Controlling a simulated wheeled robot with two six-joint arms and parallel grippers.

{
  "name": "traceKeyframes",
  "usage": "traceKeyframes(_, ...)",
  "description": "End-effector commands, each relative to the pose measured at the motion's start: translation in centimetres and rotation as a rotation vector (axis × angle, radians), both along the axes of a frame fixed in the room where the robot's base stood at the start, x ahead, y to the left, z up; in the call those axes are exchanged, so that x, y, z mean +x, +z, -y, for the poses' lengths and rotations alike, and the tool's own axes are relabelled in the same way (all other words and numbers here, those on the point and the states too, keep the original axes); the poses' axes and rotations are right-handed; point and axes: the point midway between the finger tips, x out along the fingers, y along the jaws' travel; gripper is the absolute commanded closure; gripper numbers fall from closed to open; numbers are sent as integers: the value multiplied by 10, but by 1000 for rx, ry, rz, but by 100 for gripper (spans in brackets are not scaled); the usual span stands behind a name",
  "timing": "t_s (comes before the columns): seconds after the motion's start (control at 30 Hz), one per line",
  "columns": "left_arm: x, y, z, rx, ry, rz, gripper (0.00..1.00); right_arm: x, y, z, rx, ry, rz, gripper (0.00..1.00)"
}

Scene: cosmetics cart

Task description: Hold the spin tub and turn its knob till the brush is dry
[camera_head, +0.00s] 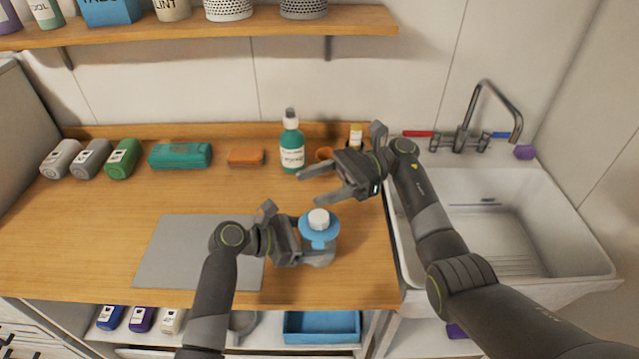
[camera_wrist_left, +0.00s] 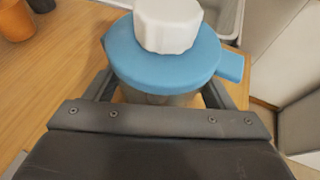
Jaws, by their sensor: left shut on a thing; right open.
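The spin tub (camera_head: 318,251) stands on the wooden counter near its front right. It has a blue lid (camera_head: 318,232) and a white knob (camera_head: 319,218) on top. My left gripper (camera_head: 302,248) is shut on the tub's body from the left. In the left wrist view the blue lid (camera_wrist_left: 163,58) and white knob (camera_wrist_left: 168,24) rise above the fingers, and a blue tab sticks out to the right. My right gripper (camera_head: 322,185) is open and empty, above and behind the tub, its fingers pointing left. I cannot see a brush; the tub's inside is hidden.
A grey mat (camera_head: 185,255) lies left of the tub. A white sink (camera_head: 500,220) with a tap (camera_head: 490,100) is right. The counter's front edge is close.

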Motion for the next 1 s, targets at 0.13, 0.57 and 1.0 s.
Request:
traceKeyframes(0.13,0,0,0,-1,0,0,55,0,-5,3,0,-23,-1,40)
traceKeyframes(0.57,0,0,0,0,0,0,55,-11,-69,63,-2,-474,-10,40)
traceKeyframes(1.0,0,0,0,-1,0,0,55,-39,-93,111,-6,-777,3,40)
